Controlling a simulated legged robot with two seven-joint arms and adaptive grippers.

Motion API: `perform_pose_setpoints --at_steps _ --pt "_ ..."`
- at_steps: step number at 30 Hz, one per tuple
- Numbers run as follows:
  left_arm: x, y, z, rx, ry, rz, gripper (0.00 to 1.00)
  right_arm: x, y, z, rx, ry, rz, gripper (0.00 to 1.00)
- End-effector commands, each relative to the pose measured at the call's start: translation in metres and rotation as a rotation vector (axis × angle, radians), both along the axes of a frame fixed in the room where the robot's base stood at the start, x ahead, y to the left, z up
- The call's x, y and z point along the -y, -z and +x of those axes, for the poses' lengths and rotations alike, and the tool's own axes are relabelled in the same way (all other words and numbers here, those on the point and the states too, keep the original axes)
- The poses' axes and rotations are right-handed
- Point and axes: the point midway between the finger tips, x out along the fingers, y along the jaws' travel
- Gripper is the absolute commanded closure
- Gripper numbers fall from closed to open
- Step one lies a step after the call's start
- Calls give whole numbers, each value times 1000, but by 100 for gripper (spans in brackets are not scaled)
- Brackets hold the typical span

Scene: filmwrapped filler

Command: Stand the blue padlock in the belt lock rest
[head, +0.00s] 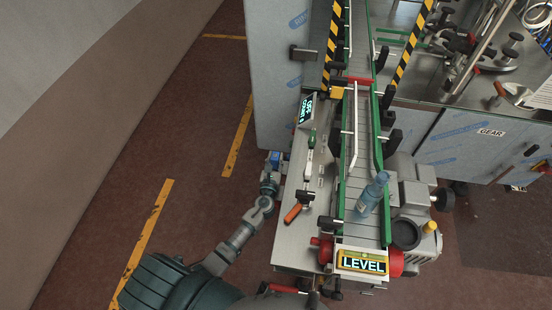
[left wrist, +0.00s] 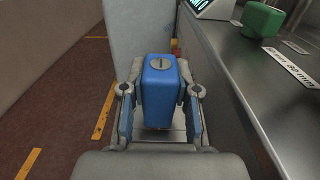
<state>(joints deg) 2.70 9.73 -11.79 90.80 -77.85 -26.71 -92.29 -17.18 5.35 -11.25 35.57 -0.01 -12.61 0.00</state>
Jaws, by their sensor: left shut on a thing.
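The blue padlock (left wrist: 160,88) is a blue block with a slotted round grey disc on its top face. It stands about upright between the fingers of my left gripper (left wrist: 160,104), which is shut on its sides. In the head view my left gripper (head: 272,165) is at the left edge of the conveyor's side plate, and a small bit of the blue padlock (head: 277,155) shows there. I cannot clearly pick out the belt lock rest in either view. My right gripper is not in view.
A green block (left wrist: 262,20) stands on the metal side plate (left wrist: 270,90), right of my left gripper. An orange-handled lever (head: 293,213) lies on that plate. A blue bottle (head: 371,194) stands on the belt, above the LEVEL sign (head: 362,263). Open floor is at left.

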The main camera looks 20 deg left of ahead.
Motion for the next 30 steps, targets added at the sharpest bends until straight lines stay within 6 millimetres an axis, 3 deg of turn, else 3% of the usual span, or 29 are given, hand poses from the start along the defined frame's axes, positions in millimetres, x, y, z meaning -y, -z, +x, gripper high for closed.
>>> perform_pose_setpoints --at_steps 8,9,12,23,30 --pt "0 0 0 1 0 1 100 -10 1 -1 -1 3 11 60" --pt "0 0 0 2 0 1 60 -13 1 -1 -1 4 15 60" --pt "0 0 0 2 0 1 41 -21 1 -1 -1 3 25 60" --pt "2 1 -6 0 0 1 41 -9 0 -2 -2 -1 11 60" --pt "14 2 -50 -2 0 1 41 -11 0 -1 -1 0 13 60"
